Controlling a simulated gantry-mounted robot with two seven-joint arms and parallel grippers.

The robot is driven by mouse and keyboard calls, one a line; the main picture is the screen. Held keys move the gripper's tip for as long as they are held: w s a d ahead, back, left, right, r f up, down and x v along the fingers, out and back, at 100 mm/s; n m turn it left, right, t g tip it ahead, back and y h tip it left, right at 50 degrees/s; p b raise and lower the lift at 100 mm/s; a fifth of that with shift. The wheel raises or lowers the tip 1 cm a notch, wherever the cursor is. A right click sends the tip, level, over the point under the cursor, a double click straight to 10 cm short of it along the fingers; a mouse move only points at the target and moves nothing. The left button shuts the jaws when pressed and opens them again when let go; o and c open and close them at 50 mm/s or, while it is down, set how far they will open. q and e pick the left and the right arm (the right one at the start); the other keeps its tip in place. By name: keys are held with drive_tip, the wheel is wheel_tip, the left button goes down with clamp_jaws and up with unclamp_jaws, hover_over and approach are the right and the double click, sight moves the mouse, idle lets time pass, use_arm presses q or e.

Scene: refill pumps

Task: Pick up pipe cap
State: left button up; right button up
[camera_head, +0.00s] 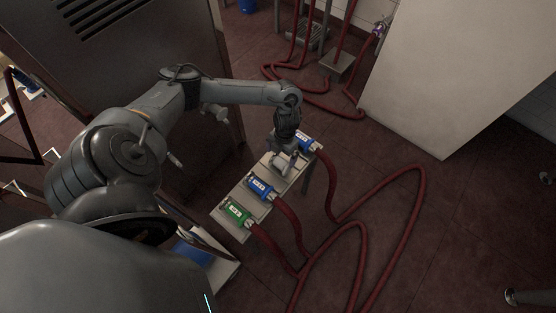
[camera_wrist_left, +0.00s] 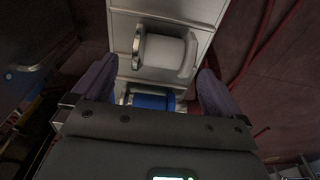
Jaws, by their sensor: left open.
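The pipe cap appears to be a short grey-white cylinder (camera_wrist_left: 165,52) with a rim at its left end. It lies on a pale rack (camera_head: 231,225) in the left wrist view, ahead of my fingertips. In the head view my gripper largely hides it. My left gripper (camera_head: 284,160) is above the rack, between two blue canisters. In the left wrist view the left gripper (camera_wrist_left: 154,82) is open, its two dark fingers apart and nothing held between them. My right gripper is not in view.
On the rack are a blue canister (camera_head: 261,187), a green canister (camera_head: 237,212) and another blue canister (camera_head: 306,141) at the far end. Red hoses (camera_head: 415,205) run from them across the floor at right. A tall pale cabinet (camera_head: 455,75) stands at the back right.

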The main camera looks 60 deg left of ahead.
sight(281, 161)
use_arm(q)
drive_tip(key=shift+s+d+f+b, duration=0.15)
drive_tip(key=shift+f+b, duration=0.25)
drive_tip(key=shift+f, duration=0.95)
drive_tip(key=shift+s+d+f+b, duration=0.15)
drive_tip(key=shift+f+b, duration=0.25)
drive_tip(key=shift+f, duration=0.95)
drive_tip(key=shift+w, duration=0.1)
drive_tip(key=shift+c, duration=0.3)
drive_tip(key=c, duration=0.9)
drive_tip(key=shift+r, duration=0.1)
